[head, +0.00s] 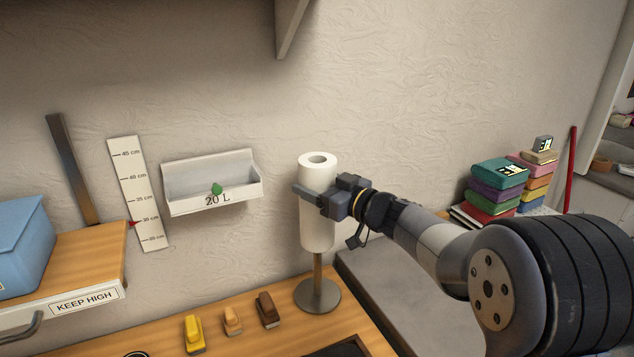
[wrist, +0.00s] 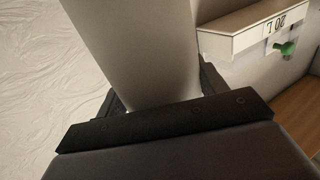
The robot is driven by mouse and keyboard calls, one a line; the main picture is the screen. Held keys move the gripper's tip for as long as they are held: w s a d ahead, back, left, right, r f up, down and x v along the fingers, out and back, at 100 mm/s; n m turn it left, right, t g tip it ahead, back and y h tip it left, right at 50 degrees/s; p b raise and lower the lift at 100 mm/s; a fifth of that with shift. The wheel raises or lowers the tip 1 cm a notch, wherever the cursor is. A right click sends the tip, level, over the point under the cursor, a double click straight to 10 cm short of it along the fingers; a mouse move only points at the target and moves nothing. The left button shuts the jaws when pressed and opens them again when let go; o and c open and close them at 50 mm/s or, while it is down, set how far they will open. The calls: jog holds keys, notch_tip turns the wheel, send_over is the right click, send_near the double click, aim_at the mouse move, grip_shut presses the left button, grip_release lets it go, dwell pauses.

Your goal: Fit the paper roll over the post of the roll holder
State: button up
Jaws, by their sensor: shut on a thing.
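The white paper roll (head: 318,232) is upright in the head view, with the hole in its top showing. My gripper (head: 318,194) is shut on the upper part of the roll from the right. In the wrist view the roll (wrist: 140,50) stands between the fingers of my gripper (wrist: 160,100). The roll holder (head: 318,294) has a round grey base on the wooden counter and a post that shows below the roll. The post runs up to the roll's lower end. The roll hides the rest, so I cannot tell how far the post is inside it.
A wall bin marked 20 L (head: 213,184) hangs left of the roll and also shows in the wrist view (wrist: 245,32). Several small yellow, orange and brown items (head: 232,321) lie on the counter. Stacked coloured books (head: 493,188) stand at right. A blue box (head: 18,245) is at left.

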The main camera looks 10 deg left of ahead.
jog(key=shift+f+b, duration=5.25)
jog(key=shift+f, duration=3.3)
jog(key=o, duration=1.1)
jog(key=v, duration=1)
jog(key=shift+s+d, duration=0.25)
jog(key=shift+d, duration=0.1)
